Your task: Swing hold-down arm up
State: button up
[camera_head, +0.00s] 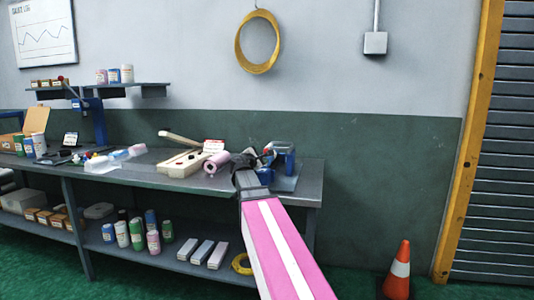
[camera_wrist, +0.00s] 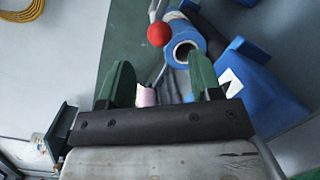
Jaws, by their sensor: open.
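A metal lever with a red ball knob (camera_wrist: 159,35) stands near the top middle of the wrist view, beside a blue roll (camera_wrist: 184,48) with a hollow core. I take this lever to be the hold-down arm. In the head view a small red spot (camera_head: 268,151) shows by the blue device (camera_head: 284,158) at the bench's right end. My gripper (camera_wrist: 160,62) is open, its two green fingers apart, with the knob beyond the fingertips. In the head view my arm partly hides the device. I cannot tell whether the gripper touches anything.
A pink roll (camera_wrist: 146,96) shows between my fingers. Left of my gripper on the bench (camera_head: 120,173) are a cream device (camera_head: 182,163) with a raised arm and a pink roll (camera_head: 217,162). An orange cone (camera_head: 399,270) stands at right.

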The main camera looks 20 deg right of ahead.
jog(key=x, duration=0.8)
jog(key=shift+s, duration=0.1)
grip_shut()
